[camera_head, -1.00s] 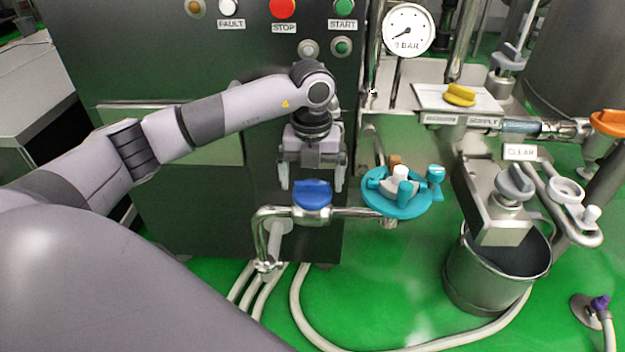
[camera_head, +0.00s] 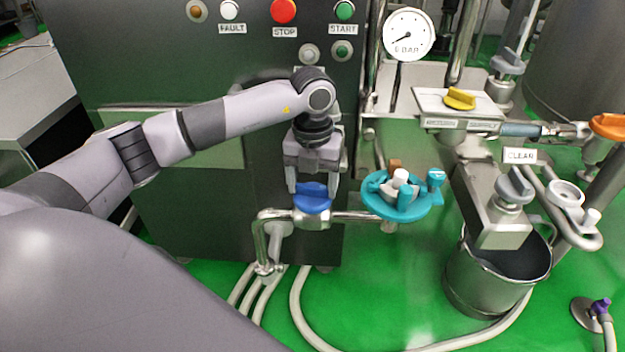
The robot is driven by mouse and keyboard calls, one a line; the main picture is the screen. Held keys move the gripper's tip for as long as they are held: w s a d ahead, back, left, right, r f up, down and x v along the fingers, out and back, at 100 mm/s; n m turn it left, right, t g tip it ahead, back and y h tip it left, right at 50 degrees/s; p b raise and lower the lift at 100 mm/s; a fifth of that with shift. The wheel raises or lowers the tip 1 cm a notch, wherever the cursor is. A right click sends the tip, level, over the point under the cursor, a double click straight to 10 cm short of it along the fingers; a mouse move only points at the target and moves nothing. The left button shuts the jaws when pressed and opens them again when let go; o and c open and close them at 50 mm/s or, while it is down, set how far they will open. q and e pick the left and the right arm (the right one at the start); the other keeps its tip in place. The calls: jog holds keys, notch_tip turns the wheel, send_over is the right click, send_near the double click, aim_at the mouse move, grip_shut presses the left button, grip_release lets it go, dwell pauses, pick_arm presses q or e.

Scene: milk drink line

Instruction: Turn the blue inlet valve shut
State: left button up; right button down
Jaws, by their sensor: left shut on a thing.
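The blue inlet valve (camera_head: 313,199) is a blue handle on a silver pipe, right of the pipe's bend, in the middle of the head view. My left gripper (camera_head: 313,187) comes down from above and is shut on the blue handle, one finger on each side of it. The handle hides part of the fingertips. The handle's broad side faces me. My right gripper is not in view.
A teal wheel-like fitting (camera_head: 412,210) sits on the pipe right of the valve. A steel bucket (camera_head: 470,285) stands at the right. The dark cabinet (camera_head: 215,205) is behind my left arm. A pressure gauge (camera_head: 408,36) reads near 0 BAR.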

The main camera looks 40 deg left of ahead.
pick_arm(q)
jog(key=shift+r+m, duration=0.1)
jog(key=shift+m, duration=0.7)
jog(key=shift+m+p, duration=0.35)
jog(key=shift+m, duration=0.55)
jog(key=m, duration=0.2)
jog(key=shift+m, duration=0.4)
jog(key=m, duration=0.4)
jog(key=shift+m+p, duration=0.3)
jog(key=m, duration=0.3)
jog(key=shift+m, duration=1.3)
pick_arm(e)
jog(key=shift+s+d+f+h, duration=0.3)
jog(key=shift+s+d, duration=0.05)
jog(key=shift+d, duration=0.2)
pick_arm(q)
jog(key=o, duration=1.1)
jog(key=shift+c, duration=0.2)
